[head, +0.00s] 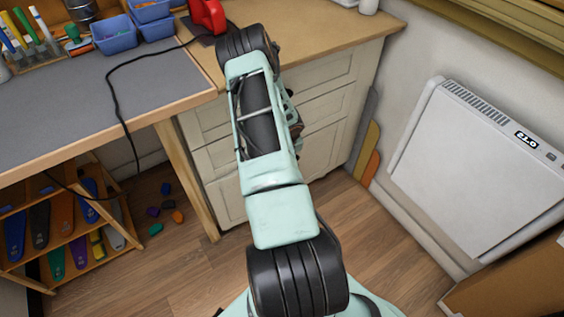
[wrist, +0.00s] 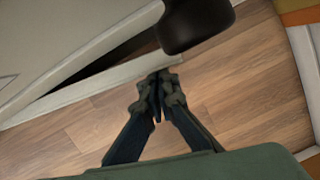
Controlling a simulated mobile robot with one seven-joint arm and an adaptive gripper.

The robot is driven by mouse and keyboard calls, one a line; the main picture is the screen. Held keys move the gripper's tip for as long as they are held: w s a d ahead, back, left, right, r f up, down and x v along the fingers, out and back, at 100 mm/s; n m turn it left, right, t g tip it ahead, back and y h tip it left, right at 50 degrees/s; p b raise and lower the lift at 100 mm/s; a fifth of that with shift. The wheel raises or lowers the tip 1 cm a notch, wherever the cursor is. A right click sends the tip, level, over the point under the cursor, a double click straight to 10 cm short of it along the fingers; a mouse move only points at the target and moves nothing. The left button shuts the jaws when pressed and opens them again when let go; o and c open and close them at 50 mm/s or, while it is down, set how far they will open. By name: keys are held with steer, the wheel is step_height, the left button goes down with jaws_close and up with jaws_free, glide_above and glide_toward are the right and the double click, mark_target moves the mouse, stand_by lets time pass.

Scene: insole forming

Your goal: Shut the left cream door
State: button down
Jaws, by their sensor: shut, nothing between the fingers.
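The cream cabinet (head: 334,148) stands under the wooden worktop in the head view, with my arm across the middle of its front. Which panel is the left cream door cannot be told in that view. In the wrist view, a cream panel (wrist: 65,35) fills the upper left, with a dark wedge-shaped gap between it and a pale strip along the floor. My gripper (wrist: 158,78) is shut and empty, its fingertips by the right end of that strip. Whether they touch it cannot be told. My gripper is hidden behind the arm in the head view.
A dark rounded thing (wrist: 195,22) hangs close above the fingertips. A white heater (head: 480,165) stands at right. The grey-topped desk (head: 170,85) and a shoe-insole rack (head: 75,225) are at left. Small coloured pieces (head: 165,210) lie on the wooden floor.

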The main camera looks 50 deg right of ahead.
steer(key=shift+w+d, duration=0.2)
steer(key=shift+w, duration=0.15)
stand_by(0.6)
